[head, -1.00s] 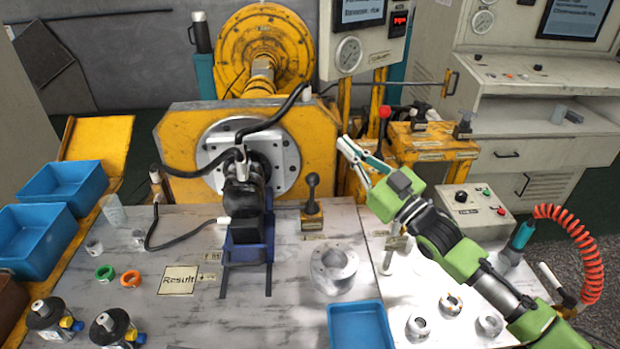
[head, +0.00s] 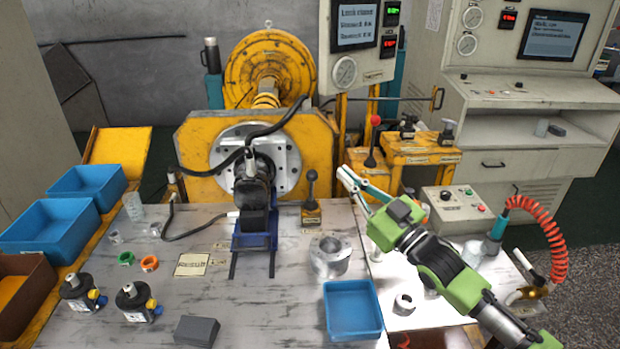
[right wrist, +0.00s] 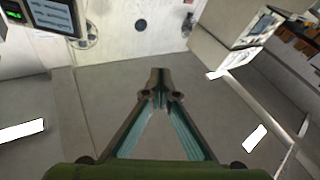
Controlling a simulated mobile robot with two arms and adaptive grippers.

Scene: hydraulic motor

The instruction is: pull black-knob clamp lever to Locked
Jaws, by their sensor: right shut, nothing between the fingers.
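The black-knob clamp lever (head: 311,189) stands about upright on a small yellow base on the worktable, right of the black motor (head: 252,196) in its blue cradle. Small labels at its base are too small to read. My right gripper (head: 344,175) is just right of the black knob in the head view, at about knob height, with a visible gap. Its fingers are shut and empty. The right wrist view shows the shut fingertips (right wrist: 160,74) over grey floor, with no lever in sight. My left gripper is not in view.
A red-knob lever (head: 374,142) stands behind my right gripper. A metal flanged ring (head: 330,257) and a blue tray (head: 352,310) lie in front of the clamp lever. A button box (head: 455,203) and a coiled red hose (head: 553,240) are at the right.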

